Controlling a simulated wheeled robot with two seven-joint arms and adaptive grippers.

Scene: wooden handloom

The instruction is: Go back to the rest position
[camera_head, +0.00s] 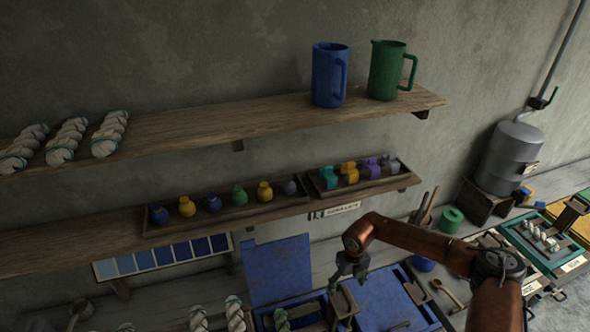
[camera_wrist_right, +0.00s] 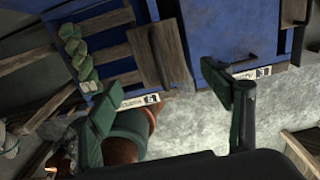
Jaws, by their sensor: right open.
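My right gripper (camera_head: 350,272) hangs below the lower shelf, in front of the blue vats, on a copper-coloured arm that comes in from the lower right. In the right wrist view its two dark green fingers (camera_wrist_right: 165,108) stand wide apart. I cannot tell the gripper's exact distance from the vats. My left gripper does not show.
The upper shelf (camera_head: 215,120) bears a blue jug (camera_head: 328,75), a green jug (camera_head: 386,70) and white skeins. The lower shelf (camera_head: 70,238) bears trays of coloured jars. A blue lid (camera_head: 280,268) stands behind the vats. A metal tank (camera_head: 508,157) stands at right.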

